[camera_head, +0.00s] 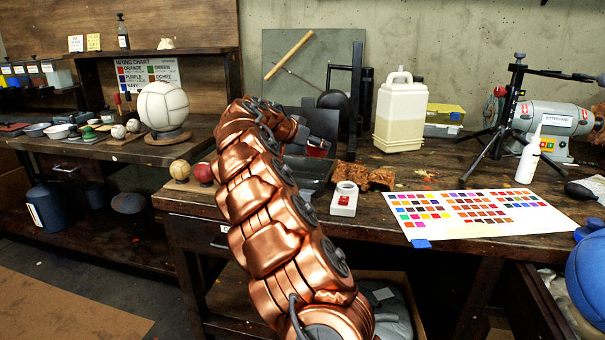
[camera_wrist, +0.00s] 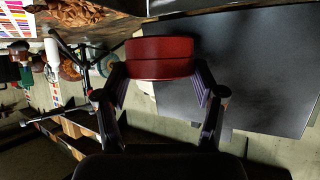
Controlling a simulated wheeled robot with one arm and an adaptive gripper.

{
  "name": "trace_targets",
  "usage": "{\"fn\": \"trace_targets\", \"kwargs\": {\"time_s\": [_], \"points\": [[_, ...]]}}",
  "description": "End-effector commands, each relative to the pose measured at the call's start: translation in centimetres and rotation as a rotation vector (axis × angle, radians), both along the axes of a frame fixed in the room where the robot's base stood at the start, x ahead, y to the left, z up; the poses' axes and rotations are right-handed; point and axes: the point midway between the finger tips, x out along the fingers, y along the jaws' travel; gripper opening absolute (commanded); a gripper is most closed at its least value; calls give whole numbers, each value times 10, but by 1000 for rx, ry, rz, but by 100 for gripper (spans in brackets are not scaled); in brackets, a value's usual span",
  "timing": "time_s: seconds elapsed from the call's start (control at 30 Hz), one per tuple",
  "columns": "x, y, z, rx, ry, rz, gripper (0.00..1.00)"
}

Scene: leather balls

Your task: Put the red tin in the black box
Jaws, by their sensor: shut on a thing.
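The red tin (camera_wrist: 160,58) is round and sits between the two fingers of my gripper (camera_wrist: 161,84) in the wrist view, touched on both sides. In the head view a small part of the red tin (camera_head: 317,151) shows at the end of my copper arm, and my gripper (camera_head: 303,146) is mostly hidden there. The black box (camera_head: 314,188) stands open on the workbench behind my arm, which covers its left part. The tin is held up over or near the box; I cannot tell which exactly.
Two small balls (camera_head: 180,170) lie left of my arm.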

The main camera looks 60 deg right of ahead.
Motion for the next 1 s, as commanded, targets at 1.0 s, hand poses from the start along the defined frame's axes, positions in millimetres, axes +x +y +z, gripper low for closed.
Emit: {"fn": "trace_targets", "kwargs": {"time_s": [1.0], "points": [[4, 3, -85, 0, -1, 6, 29]]}}
